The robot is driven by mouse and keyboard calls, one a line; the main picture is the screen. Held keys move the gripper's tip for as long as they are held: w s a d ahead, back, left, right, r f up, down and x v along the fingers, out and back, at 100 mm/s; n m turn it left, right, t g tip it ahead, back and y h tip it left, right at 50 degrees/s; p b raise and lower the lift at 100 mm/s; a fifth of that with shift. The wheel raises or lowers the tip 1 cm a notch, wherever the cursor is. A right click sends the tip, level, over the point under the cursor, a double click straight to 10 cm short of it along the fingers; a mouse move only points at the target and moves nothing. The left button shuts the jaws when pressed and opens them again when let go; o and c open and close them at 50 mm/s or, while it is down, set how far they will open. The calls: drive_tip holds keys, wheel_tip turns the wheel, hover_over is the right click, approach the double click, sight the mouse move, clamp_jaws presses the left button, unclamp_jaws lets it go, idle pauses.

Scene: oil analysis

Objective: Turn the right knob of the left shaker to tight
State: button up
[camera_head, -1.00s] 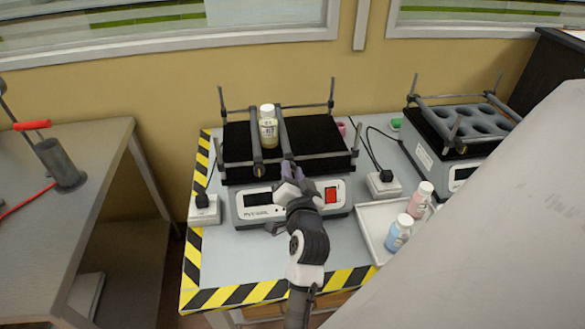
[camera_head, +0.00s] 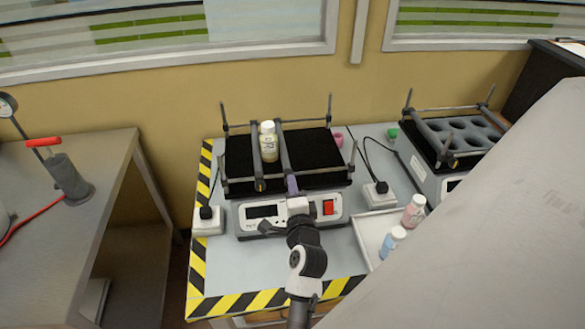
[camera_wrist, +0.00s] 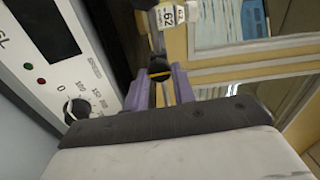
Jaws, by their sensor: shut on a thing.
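The left shaker (camera_head: 338,177) stands on the table with a black mat, two clamp bars and a front panel. Its right knob is at the front end of the right bar (camera_head: 285,155), mostly hidden by my gripper in the head view. My gripper (camera_head: 291,184) reaches it from the front. In the wrist view, the purple fingers (camera_wrist: 160,84) are shut on the dark right knob (camera_wrist: 159,70), which shows a yellow line. The left knob (camera_head: 260,185) is free. A yellowish bottle (camera_head: 268,141) stands between the bars.
A second shaker (camera_head: 455,140) stands on the right, partly hidden by a grey surface. A white tray (camera_head: 372,232) with two small bottles lies at the front right. Power adapters (camera_head: 207,222) flank the left shaker. The panel dial (camera_wrist: 76,109) is close below my gripper.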

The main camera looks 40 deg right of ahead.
drive_tip(key=shift+m, duration=0.4)
drive_tip(key=o, duration=1)
drive_tip(key=shift+s, duration=0.15)
